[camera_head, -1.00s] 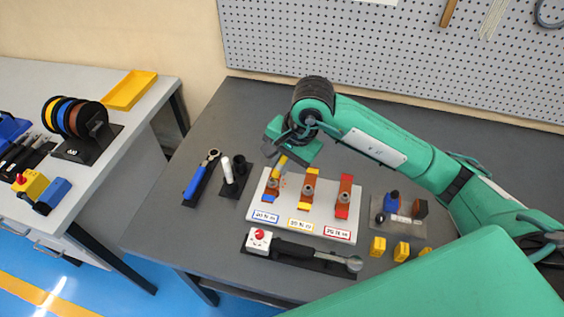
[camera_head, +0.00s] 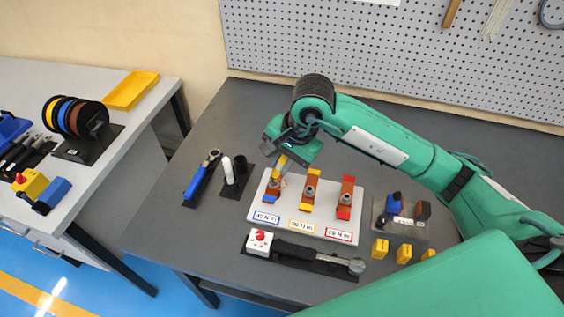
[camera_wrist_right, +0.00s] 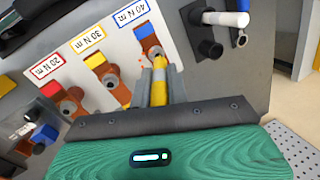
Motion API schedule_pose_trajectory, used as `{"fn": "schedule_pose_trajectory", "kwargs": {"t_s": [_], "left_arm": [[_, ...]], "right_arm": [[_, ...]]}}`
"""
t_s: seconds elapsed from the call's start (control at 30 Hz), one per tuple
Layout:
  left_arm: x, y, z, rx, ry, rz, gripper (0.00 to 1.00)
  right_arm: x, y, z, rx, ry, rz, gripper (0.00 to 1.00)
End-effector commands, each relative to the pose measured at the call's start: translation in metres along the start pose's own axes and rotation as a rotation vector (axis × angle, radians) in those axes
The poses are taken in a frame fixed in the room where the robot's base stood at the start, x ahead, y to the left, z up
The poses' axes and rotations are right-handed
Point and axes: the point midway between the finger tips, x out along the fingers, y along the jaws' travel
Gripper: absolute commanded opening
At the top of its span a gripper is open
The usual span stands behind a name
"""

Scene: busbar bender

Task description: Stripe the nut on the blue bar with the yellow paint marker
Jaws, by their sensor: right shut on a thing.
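My right gripper (camera_wrist_right: 160,82) is shut on the yellow paint marker (camera_wrist_right: 160,68), which also shows in the head view (camera_head: 281,162). The marker points down at the blue bar (camera_wrist_right: 148,30) on the white board, the one labelled 40 N m. In the head view the blue bar (camera_head: 272,198) is at the left of three bars. The marker's tip is at or very near its nut; the nut is partly hidden, and I cannot tell whether they touch. Small orange-red specks show beside the tip. My left gripper is not in view.
Yellow (camera_head: 309,192) and red (camera_head: 345,196) bars with nuts stand to the right on the white board (camera_head: 335,221). A torque wrench (camera_head: 310,254) lies in front. A blue-handled ratchet (camera_head: 201,178) and a white-and-black holder (camera_head: 235,175) are left. Small yellow blocks (camera_head: 404,253) are right.

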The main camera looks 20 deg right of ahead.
Motion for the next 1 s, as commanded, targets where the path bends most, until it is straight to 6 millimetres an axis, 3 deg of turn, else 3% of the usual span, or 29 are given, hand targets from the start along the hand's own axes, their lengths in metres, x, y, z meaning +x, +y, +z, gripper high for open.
{"fn": "schedule_pose_trajectory", "kwargs": {"t_s": [1.0], "left_arm": [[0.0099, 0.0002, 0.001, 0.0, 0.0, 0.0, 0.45]], "right_arm": [[0.002, -0.0022, 0.0005, 0.0, 0.001, 0.0, 0.0]]}}
